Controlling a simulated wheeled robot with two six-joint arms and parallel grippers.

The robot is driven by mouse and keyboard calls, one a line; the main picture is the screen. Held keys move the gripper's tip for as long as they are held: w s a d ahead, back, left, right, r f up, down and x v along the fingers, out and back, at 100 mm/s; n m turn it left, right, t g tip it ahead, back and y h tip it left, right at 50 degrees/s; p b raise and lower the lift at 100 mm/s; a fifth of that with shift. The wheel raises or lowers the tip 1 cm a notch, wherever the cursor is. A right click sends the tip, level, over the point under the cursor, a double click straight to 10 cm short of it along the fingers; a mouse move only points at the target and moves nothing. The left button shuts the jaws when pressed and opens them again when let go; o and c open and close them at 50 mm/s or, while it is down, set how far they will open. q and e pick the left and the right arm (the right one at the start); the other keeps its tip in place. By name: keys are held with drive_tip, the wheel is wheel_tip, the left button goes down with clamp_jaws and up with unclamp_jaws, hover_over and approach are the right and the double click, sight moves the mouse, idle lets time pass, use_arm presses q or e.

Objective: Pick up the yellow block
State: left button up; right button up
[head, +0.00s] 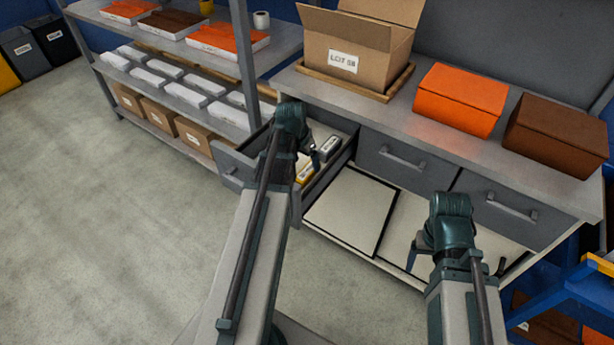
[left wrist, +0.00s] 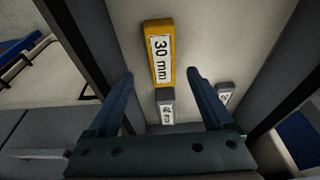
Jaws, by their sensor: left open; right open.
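The yellow block (head: 304,177) lies in the open drawer (head: 342,160) of the bench, partly hidden behind my left arm in the head view. In the left wrist view the yellow block (left wrist: 160,50) has a white label reading "30 mm". My left gripper (left wrist: 160,74) is open above the drawer, with the block seen between and beyond its fingertips. The fingers are apart from it. A grey labelled block (left wrist: 165,107) lies close to the yellow one's end, and another grey block (left wrist: 224,94) lies to the right. My right gripper (head: 456,266) is open and empty in front of the bench.
The drawer walls stand close around the blocks. A cardboard box (head: 358,45), an orange box (head: 460,98) and a brown box (head: 556,136) stand on the bench top. A shelf rack (head: 180,85) with boxes and white packs is at left. The floor at left is clear.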

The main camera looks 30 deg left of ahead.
sight(307, 171)
use_arm(q)
drive_tip(key=b+x, duration=0.5)
drive_tip(key=shift+s+a+f, duration=0.15)
drive_tip(key=shift+a+f, duration=0.05)
drive_tip(key=shift+a, duration=0.05)
drive_tip(key=shift+r, duration=0.1)
drive_tip(key=shift+c, duration=0.2)
clamp_jaws()
